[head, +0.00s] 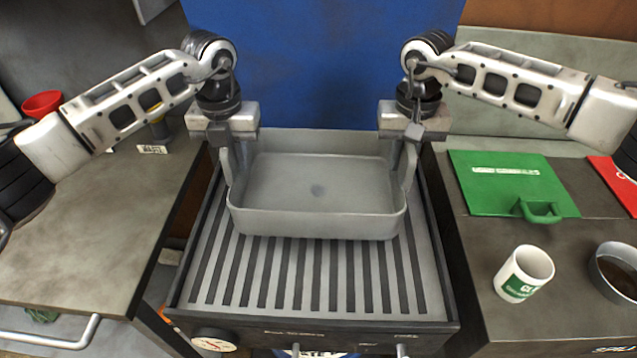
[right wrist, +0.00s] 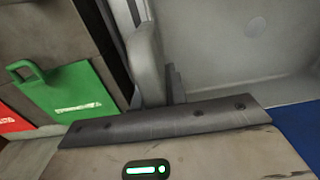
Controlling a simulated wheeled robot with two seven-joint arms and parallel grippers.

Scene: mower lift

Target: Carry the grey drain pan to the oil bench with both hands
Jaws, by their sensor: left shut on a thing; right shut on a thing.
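The grey drain pan (head: 318,222) is in the middle of the head view, level, over the slatted grate of a bench (head: 310,282). It looks empty, with a small dark spot on its floor. Whether it rests on the slats or hangs just above them I cannot tell. My left gripper (head: 232,150) is shut on the pan's left handle, and my right gripper (head: 404,150) is shut on its right handle. In the right wrist view the pan (right wrist: 215,45) fills the upper right, with its handle (right wrist: 147,65) at my gripper.
A left counter (head: 85,240) holds a red funnel (head: 42,104) and a small label. A gauge (head: 212,342) sits on the bench front.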

